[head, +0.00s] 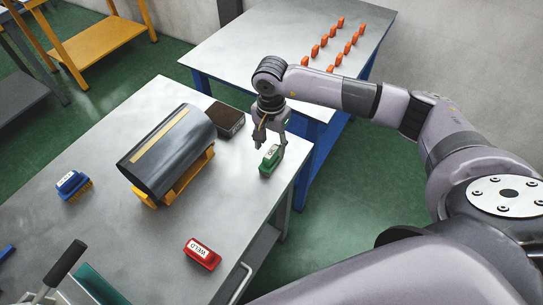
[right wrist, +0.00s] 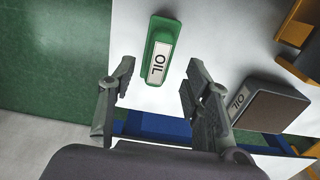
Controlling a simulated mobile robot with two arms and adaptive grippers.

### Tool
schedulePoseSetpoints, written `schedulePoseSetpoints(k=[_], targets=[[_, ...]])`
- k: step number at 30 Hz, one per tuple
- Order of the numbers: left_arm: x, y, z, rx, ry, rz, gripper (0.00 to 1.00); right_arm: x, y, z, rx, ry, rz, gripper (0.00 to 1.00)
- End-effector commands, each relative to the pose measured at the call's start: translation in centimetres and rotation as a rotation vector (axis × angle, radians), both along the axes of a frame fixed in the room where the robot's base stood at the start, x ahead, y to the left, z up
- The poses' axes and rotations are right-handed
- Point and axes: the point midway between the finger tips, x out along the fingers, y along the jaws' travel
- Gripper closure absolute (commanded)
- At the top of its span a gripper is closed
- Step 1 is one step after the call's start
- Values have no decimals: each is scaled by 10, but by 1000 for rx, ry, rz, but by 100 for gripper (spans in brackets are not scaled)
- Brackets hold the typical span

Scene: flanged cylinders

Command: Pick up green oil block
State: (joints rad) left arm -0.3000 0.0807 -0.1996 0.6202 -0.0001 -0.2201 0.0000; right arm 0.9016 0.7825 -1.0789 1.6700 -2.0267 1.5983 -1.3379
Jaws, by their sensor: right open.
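The green oil block (head: 270,160) lies near the right edge of the grey table (head: 130,110), with a white label on top. It also shows in the right wrist view (right wrist: 151,68), where its label reads OIL. My right gripper (head: 270,138) is just above and behind the block. In the right wrist view its two fingers (right wrist: 155,85) are apart, with the lower end of the block between or just beyond their tips. Nothing is held. My left gripper is not in view.
A dark box (head: 226,119) stands just left of the green block, beside a black cylinder (head: 168,150) on a yellow cradle. A red block (head: 202,254) and a blue block (head: 72,185) lie on the table. Orange pieces (head: 331,46) stand on another table behind.

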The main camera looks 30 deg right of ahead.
Motion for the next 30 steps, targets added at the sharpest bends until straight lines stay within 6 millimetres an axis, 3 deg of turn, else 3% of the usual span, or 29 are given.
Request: schedulePoseSetpoints(k=[4, 9, 17, 30], targets=[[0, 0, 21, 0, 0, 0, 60, -3, 0, -17, 0, 7, 1, 55], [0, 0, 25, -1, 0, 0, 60, -2, 0, -39, 0, 4, 0, 55], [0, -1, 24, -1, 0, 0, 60, -1, -1, -43, 0, 1, 1, 55], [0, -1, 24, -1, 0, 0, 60, -1, -1, -43, 0, 1, 0, 84]])
